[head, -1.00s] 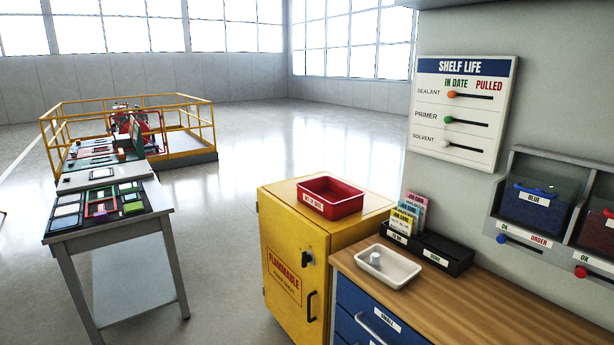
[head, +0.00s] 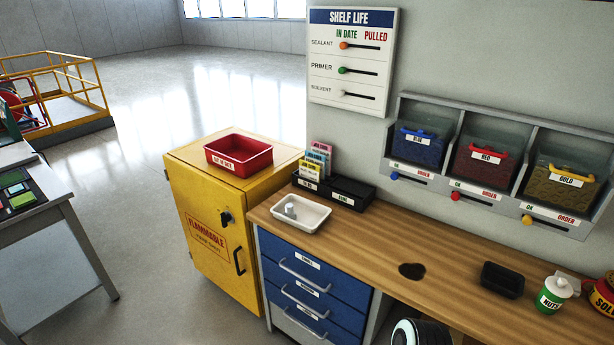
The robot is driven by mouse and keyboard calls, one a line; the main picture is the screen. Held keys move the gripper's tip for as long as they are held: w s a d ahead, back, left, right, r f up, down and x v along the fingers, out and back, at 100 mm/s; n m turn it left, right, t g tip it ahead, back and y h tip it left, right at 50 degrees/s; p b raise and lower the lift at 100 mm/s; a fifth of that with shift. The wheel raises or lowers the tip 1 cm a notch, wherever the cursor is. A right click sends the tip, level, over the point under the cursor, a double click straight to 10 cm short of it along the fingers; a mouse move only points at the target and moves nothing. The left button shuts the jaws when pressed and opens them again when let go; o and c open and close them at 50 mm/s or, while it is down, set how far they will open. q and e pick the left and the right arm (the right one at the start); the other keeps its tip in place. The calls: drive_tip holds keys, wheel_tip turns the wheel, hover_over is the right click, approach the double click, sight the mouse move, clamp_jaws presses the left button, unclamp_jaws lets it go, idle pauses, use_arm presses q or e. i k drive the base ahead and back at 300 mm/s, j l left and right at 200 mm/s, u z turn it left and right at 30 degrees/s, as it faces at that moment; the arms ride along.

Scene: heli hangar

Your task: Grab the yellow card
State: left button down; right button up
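The cards stand upright in the left compartment of a black two-part card holder (head: 345,193). The holder sits at the back left of the wooden workbench (head: 375,245), against the wall. The right compartment looks empty. Neither of my grippers is in the head view.
A white tray (head: 317,217) with a small pale object stands in front of the holder. A yellow flammables cabinet (head: 200,235) with a red bin (head: 262,162) on top adjoins the bench. A dark spot, a black tray (head: 503,279) and a green-labelled container (head: 553,294) are further right.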

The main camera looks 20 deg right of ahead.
sight(311, 171)
drive_tip(key=i+j+z, duration=0.1)
drive_tip(key=i+j, duration=0.25)
drive_tip(key=i+j+z, duration=0.1)
drive_tip(key=i+j, duration=0.3)
drive_tip(key=j, duration=0.15)
